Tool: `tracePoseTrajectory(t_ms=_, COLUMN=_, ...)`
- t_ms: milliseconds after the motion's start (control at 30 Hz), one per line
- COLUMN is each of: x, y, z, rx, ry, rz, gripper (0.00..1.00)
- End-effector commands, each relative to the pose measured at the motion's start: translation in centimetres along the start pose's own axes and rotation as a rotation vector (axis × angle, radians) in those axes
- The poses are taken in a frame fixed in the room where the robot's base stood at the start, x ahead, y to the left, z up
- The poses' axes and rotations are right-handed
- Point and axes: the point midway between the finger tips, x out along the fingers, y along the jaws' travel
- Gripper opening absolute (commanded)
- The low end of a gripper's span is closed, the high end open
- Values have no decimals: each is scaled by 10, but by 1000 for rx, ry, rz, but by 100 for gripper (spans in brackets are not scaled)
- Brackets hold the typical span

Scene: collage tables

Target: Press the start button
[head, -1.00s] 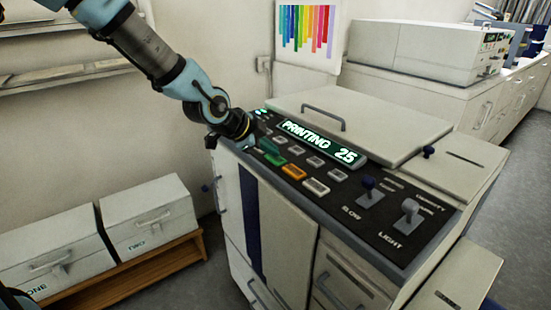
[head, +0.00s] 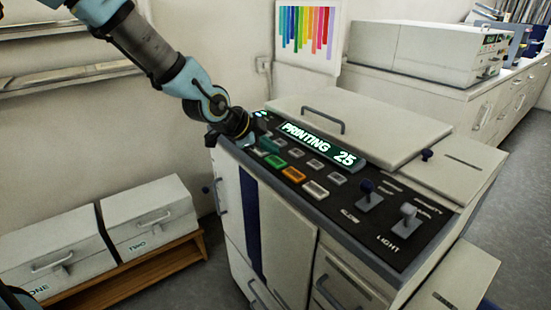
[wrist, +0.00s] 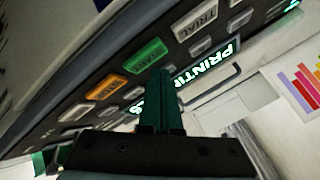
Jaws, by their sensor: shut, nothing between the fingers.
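The control panel on the grey-white printing machine has a lit green button (head: 275,161), likely the start button, though its label is too small to read. It also shows in the wrist view (wrist: 145,54), just beyond my fingertips. An orange button (head: 294,174) lies beside it. The display (head: 318,144) reads "PRINTING 25". My gripper (head: 272,146) has teal fingers, shut and empty, just above the panel behind the green button. In the wrist view my gripper (wrist: 161,85) points toward the panel, its tips close to the green button. Whether they touch the panel cannot be told.
Grey and white buttons surround the green one, including one labelled "TRIAL" (wrist: 195,18). Two levers (head: 369,193) stand at the panel's right. A lid with a handle (head: 309,117) rises behind the display. Two white boxes (head: 147,215) sit at the left.

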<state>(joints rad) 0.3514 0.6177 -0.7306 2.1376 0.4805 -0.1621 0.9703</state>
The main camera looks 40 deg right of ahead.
Motion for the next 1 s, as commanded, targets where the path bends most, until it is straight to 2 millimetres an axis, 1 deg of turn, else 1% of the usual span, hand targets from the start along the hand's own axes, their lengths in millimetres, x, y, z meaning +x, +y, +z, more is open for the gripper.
tracePoseTrajectory(t_ms=267, x=-4, y=-3, z=-3, rx=0, ry=0, rz=0, gripper=0)
tracePoseTrajectory(t_ms=733, x=-34, y=-25, z=-25, rx=0, ry=0, rz=0, gripper=0)
tracePoseTrajectory(t_ms=1000, x=-34, y=-25, z=-25, rx=0, ry=0, rz=0, gripper=0)
